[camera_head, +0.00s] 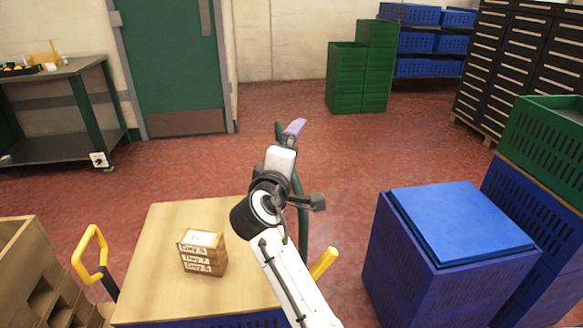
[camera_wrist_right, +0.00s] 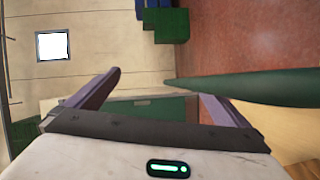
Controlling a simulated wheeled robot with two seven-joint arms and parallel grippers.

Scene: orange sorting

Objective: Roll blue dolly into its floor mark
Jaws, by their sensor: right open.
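My right gripper (camera_head: 294,128) is held out above the floor beyond the wooden top. Its purple fingers are spread in the right wrist view (camera_wrist_right: 160,84). A dark green curved bar (camera_head: 303,222) rises past my right wrist. In the wrist view the bar (camera_wrist_right: 250,88) comes in from the right, its end between the open fingers; I cannot tell if it touches them. A wooden top (camera_head: 165,232) with a blue body (camera_head: 235,321) under its front edge stands below my arm. I cannot tell which thing is the blue dolly. No floor mark is visible. My left gripper is not in view.
A small labelled box stack (camera_head: 203,253) sits on the wooden top. Yellow handles (camera_head: 91,252) (camera_head: 324,262) flank it. Blue lidded crates (camera_head: 455,222) stand at right, green crates (camera_head: 346,78) at the back. A workbench (camera_head: 62,70) is at left. The red floor ahead is clear.

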